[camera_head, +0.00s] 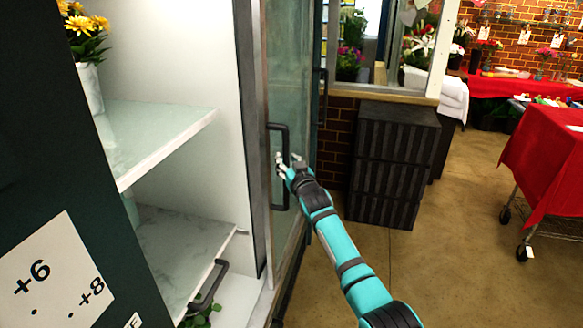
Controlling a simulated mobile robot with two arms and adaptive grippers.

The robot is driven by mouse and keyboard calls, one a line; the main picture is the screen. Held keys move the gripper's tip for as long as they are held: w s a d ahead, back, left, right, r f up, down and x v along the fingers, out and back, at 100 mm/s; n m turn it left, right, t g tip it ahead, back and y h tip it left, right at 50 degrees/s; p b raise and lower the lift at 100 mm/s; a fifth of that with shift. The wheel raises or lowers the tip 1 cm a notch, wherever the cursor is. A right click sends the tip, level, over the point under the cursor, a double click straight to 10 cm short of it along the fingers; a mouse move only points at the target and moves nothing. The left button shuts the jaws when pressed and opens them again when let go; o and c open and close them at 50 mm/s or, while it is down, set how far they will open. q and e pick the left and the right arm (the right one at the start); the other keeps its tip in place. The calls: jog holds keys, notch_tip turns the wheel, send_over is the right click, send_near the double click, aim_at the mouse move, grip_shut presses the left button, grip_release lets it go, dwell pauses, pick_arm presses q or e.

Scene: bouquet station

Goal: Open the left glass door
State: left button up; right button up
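A glass door (287,75) in a dark frame stands swung out at the right side of a display cabinet, seen at a steep angle. A dark handle (285,135) is on its face. My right gripper (287,160) is at this handle, its light fingertips spread apart on either side of the bar. I cannot tell whether they touch it. Another dark handle (207,292) shows low at the cabinet front, and a further one (322,95) behind the glass door. Which door counts as the left one is unclear. My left gripper is out of view.
The cabinet's shelves (150,135) show at left, with a white vase (89,88) of yellow flowers. Black crates (392,165) stand beyond the door. A red-covered cart (545,155) is at right. The floor (455,240) between is clear.

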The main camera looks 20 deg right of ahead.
jog(key=s, duration=1.2)
jog(key=s+f+g, duration=0.2)
jog(key=s+f, duration=0.1)
jog(key=f, duration=0.9)
jog(key=s+f+g, duration=0.2)
jog(key=f+g, duration=0.1)
jog(key=f, duration=1)
jog(key=s+a+f+n+g, duration=0.1)
jog(key=s+f+g, duration=0.1)
jog(key=s+f, duration=0.7)
jog(key=s+a+f+g, duration=0.1)
jog(key=s+f+g, duration=0.1)
jog(key=s+f, duration=0.65)
jog(key=s+f+g, duration=0.2)
jog(key=s+f, duration=0.5)
jog(key=s, duration=0.6)
jog(key=s+f+n+g, duration=0.1)
jog(key=s+f+g, duration=0.2)
jog(key=s+f, duration=0.4)
jog(key=s+f+g, duration=0.3)
jog(key=s+f, duration=0.5)
jog(key=s, duration=1.1)
jog(key=shift+s+d, duration=0.15)
jog(key=shift+s, duration=0.15)
